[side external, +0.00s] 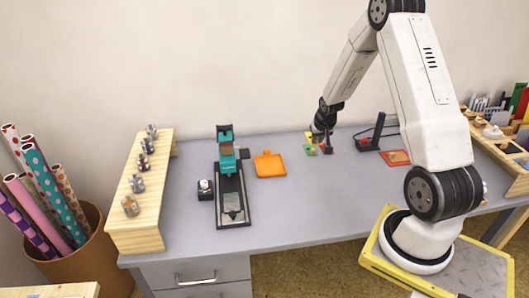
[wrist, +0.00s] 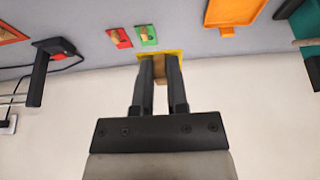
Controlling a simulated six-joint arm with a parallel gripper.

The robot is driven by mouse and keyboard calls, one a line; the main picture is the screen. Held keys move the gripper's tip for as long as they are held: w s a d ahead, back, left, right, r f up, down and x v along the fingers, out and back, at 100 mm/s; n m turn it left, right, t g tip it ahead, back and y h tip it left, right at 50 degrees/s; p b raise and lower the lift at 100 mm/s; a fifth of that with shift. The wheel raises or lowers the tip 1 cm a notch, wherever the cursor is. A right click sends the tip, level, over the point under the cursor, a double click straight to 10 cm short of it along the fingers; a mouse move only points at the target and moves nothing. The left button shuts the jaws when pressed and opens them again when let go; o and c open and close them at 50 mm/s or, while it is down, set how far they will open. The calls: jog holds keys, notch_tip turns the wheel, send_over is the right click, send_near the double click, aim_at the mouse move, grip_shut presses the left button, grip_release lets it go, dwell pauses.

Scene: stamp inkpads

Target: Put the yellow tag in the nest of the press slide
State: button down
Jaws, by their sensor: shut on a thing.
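The yellow tag (wrist: 173,53) is a thin plate with a tan knob (wrist: 160,68) between my fingers in the wrist view. My gripper (wrist: 160,62) is shut on that knob. In the side view the yellow tag (side external: 308,135) shows at the back of the desk beside my gripper (side external: 327,150), partly hidden. I cannot tell whether it touches the desk. The press (side external: 226,150) is teal and black, with a long dark slide (side external: 232,211) towards the front of the desk. The nest's inside is too small to make out.
A green tag (wrist: 147,36) and a red tag (wrist: 118,38) lie close to the yellow one. An orange tray (side external: 269,165) lies between the tags and the press. A black stand (side external: 372,139) and a red pad (side external: 396,158) are on the right. The front middle desk is clear.

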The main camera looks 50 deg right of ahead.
notch_tip(320, 180, up, 5)
jog(key=w+a, duration=0.2)
jog(key=a, duration=1.4)
jog(key=s+a+f, duration=0.1)
jog(key=s+a, duration=0.1)
jog(key=a, duration=0.6)
jog(key=s+a, duration=0.2)
jog(key=a, duration=0.5)
jog(key=shift+w+f, duration=0.15)
jog(key=shift+f, duration=0.9)
jog(key=shift+w+f, duration=0.1)
jog(key=shift+f, duration=0.95)
send_near(232, 204)
jog(key=shift+s+d+f, duration=0.1)
jog(key=shift+s+f, duration=0.05)
jog(key=shift+f, duration=0.25)
jog(key=shift+s+d+f, duration=0.1)
jog(key=shift+s+f, duration=0.05)
jog(key=shift+f, duration=0.25)
jog(key=shift+w+f, duration=0.3)
